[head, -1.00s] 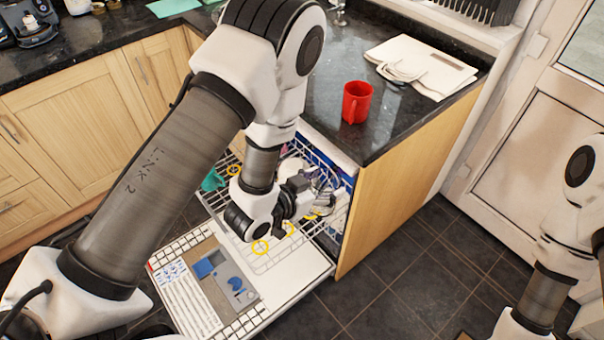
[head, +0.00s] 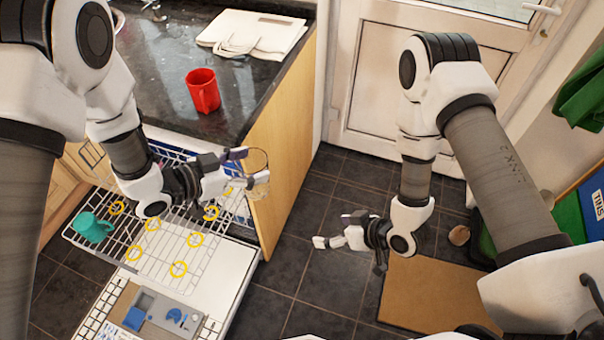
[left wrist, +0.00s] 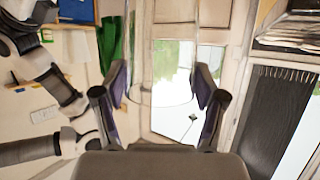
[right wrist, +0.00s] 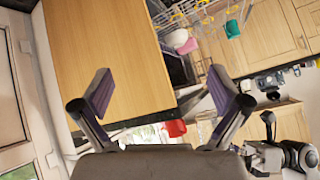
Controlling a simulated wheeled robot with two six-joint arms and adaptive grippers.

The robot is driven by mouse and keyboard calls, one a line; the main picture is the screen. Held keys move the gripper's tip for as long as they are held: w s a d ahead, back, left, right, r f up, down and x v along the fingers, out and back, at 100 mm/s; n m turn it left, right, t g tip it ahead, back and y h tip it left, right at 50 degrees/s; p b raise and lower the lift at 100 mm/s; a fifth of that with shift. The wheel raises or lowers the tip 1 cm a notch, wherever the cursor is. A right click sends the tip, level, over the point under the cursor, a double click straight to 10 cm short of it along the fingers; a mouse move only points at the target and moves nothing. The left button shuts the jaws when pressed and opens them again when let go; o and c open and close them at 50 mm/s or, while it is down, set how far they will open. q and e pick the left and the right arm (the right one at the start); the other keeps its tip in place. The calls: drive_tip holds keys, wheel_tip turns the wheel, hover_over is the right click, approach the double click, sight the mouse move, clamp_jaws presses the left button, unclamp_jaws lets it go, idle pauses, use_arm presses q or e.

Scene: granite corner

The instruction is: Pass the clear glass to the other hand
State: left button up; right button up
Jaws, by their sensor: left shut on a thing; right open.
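My left gripper (head: 248,167) is shut on the clear glass (head: 257,157) and holds it above the open dishwasher's rack, near the wooden end panel. In the left wrist view the glass (left wrist: 163,75) stands between the two purple-padded fingers; it is see-through and its outline is faint. My right gripper (head: 338,230) is open and empty over the floor, to the right of the glass and apart from it. In the right wrist view nothing is between its fingers (right wrist: 160,92).
The dishwasher rack (head: 158,248) is pulled out, with a teal mug (head: 92,226) in it. A red mug (head: 203,91) and a folded cloth bag (head: 250,36) are on the black counter. The wooden end panel (head: 282,140) stands near the glass.

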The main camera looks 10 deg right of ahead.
sight(249, 174)
drive_tip(key=w+a+r+n+g+y, duration=0.1)
drive_tip(key=w+a+r+n+y, duration=0.3)
drive_tip(key=r, duration=0.3)
drive_tip(key=w+a+r+n+g+y, duration=0.1)
drive_tip(key=w+a+r+n+y, duration=0.15)
drive_tip(key=r+n+y, duration=0.4)
drive_tip(key=shift+m, duration=0.45)
drive_tip(key=x, duration=0.7)
drive_tip(key=w+x, duration=0.1)
drive_tip(key=x, duration=0.3)
drive_tip(key=shift+r, duration=0.25)
drive_tip(key=c, duration=1.4)
use_arm(q)
drive_tip(key=o, duration=1.4)
